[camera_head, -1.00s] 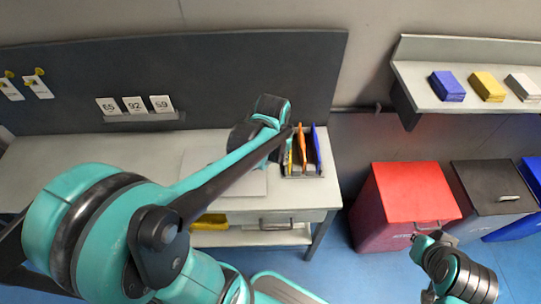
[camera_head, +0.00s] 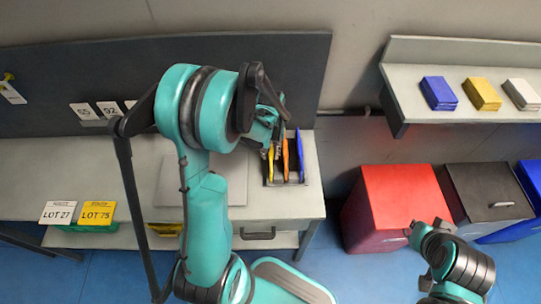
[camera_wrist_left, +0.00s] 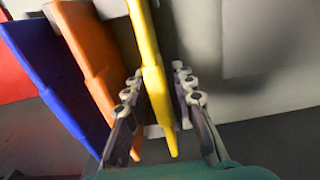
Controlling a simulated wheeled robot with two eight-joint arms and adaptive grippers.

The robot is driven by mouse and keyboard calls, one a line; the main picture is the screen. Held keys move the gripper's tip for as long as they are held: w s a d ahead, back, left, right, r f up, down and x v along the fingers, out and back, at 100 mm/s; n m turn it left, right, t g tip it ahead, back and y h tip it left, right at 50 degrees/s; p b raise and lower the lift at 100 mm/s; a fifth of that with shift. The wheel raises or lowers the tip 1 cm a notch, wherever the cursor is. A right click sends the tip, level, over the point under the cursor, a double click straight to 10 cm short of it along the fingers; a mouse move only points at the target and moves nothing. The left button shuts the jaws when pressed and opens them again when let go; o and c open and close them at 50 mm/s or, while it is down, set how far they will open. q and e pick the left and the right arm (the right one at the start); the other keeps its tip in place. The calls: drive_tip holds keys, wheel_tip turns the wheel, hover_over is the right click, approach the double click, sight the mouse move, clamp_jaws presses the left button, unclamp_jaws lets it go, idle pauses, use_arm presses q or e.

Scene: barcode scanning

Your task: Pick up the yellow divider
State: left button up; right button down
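The yellow divider (camera_head: 271,163) stands in a small dark holder (camera_head: 297,182) on the workbench, left of an orange divider (camera_head: 286,158) and a blue divider (camera_head: 300,155). My left gripper (camera_head: 267,152) is at the yellow divider. In the left wrist view the yellow divider (camera_wrist_left: 149,70) runs between the two fingers of the left gripper (camera_wrist_left: 160,115), with a visible gap on the right side. The fingers look open around it. The orange divider (camera_wrist_left: 93,65) is close beside the left finger. My right gripper (camera_head: 420,235) shows small at the lower right; its fingers are unclear.
The workbench (camera_head: 315,205) has a grey board (camera_head: 172,180) left of the holder. LOT cards (camera_head: 97,212) stand at the lower left. Red (camera_head: 395,205) and black (camera_head: 490,190) bins stand right. A shelf (camera_head: 400,75) carries blue, yellow and white stacks.

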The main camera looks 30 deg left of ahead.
use_arm(q)
drive_tip(key=shift+f, duration=0.65)
drive_tip(key=shift+r, duration=0.1)
clamp_jaws()
drive_tip(key=shift+r, duration=0.1)
